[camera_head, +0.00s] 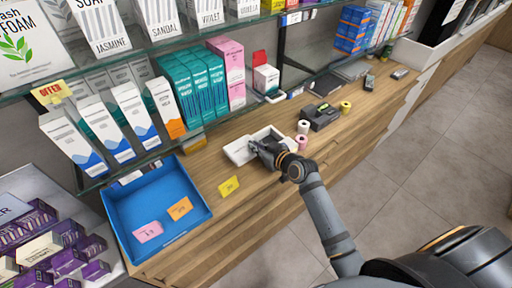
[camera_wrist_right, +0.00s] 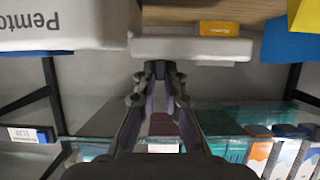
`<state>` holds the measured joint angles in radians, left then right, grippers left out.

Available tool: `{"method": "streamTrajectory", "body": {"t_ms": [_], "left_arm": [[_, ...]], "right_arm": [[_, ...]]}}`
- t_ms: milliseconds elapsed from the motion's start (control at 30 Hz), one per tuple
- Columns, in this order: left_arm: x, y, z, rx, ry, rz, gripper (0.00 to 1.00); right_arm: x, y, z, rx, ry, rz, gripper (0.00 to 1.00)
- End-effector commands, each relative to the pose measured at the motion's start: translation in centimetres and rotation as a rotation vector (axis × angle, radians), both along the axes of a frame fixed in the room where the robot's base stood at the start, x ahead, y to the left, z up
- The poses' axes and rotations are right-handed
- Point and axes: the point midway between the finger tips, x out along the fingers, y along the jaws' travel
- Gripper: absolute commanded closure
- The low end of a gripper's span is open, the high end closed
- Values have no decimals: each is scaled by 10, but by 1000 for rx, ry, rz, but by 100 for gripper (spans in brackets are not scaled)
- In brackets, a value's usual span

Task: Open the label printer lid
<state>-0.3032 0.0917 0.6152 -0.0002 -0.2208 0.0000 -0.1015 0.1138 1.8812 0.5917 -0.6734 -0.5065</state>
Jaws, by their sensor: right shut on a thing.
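The white label printer (camera_head: 236,153) sits on the wooden counter in the head view. Its body (camera_wrist_right: 60,25) fills the upper left of the wrist view, with upside-down "Pemto" lettering. A flat white slab that looks like its lid (camera_wrist_right: 195,48) lies beside the body in that view. My right gripper (camera_head: 254,145) reaches the printer from the right and covers part of it. In the wrist view my right gripper's fingertips (camera_wrist_right: 158,70) are together at the slab's edge, shut on it. I cannot tell how far the lid is raised. My left gripper is not in view.
Paper rolls (camera_head: 303,127) and a dark device (camera_head: 320,117) stand to the right. A blue tray (camera_head: 112,205) and a yellow card (camera_head: 228,186) lie to the left. Glass shelves with boxes (camera_head: 200,82) overhang behind. The counter's front strip is clear.

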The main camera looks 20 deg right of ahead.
Motion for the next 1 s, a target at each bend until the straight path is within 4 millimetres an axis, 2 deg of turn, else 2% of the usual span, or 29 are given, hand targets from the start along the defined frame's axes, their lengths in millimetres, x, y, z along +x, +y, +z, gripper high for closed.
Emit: {"method": "streamTrajectory", "body": {"t_ms": [67,100,233,267,467,633,1000], "left_arm": [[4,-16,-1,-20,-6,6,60],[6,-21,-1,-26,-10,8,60],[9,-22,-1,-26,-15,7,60],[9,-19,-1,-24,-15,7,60],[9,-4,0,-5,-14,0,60],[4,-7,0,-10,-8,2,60],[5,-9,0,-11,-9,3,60]], "right_arm": [[0,0,-1,1,3,-1,100],[0,0,-1,2,3,-1,87],[0,0,-1,1,3,-1,69],[0,0,-1,1,2,-2,68],[0,0,-1,0,1,-1,68],[-7,-4,2,-4,1,-2,68],[-83,-28,34,-9,3,8,68]]}}
